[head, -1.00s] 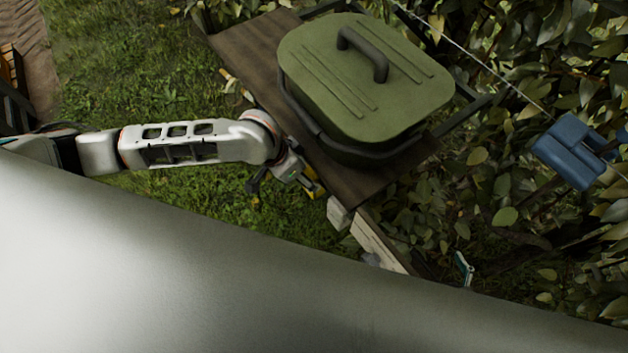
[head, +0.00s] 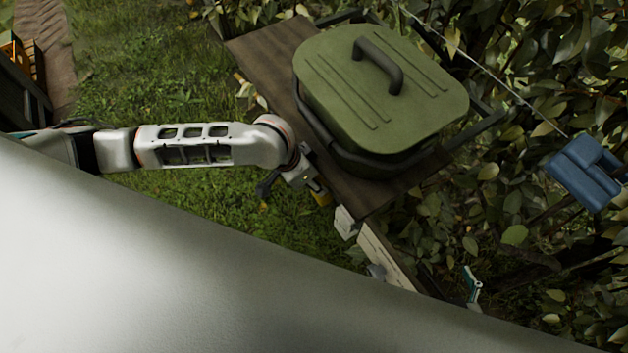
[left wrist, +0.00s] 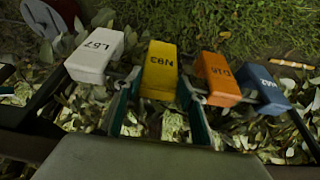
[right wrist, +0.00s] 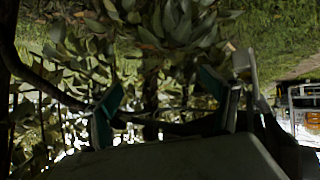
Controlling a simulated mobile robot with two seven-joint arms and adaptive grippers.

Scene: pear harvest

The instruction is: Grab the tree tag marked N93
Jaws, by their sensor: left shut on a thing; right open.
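The yellow tag marked N93 (left wrist: 160,72) hangs in a row of tags in the left wrist view. My left gripper (left wrist: 158,100) is shut on it, one teal finger on each side. A white tag marked L57 (left wrist: 95,55) is to its left. An orange tag (left wrist: 218,78) and a blue tag (left wrist: 262,88) are to its right. In the head view the left arm reaches in from the left and its fingers are hard to make out. My right gripper (right wrist: 165,108) is open and empty among leaves; a teal fingertip shows in the head view (head: 472,285).
A green lidded box (head: 385,85) stands on a brown wooden board (head: 262,50). A blue object (head: 585,172) hangs by the foliage at right. Leaves and branches surround the right gripper. My own pale body part hides the lower left of the head view.

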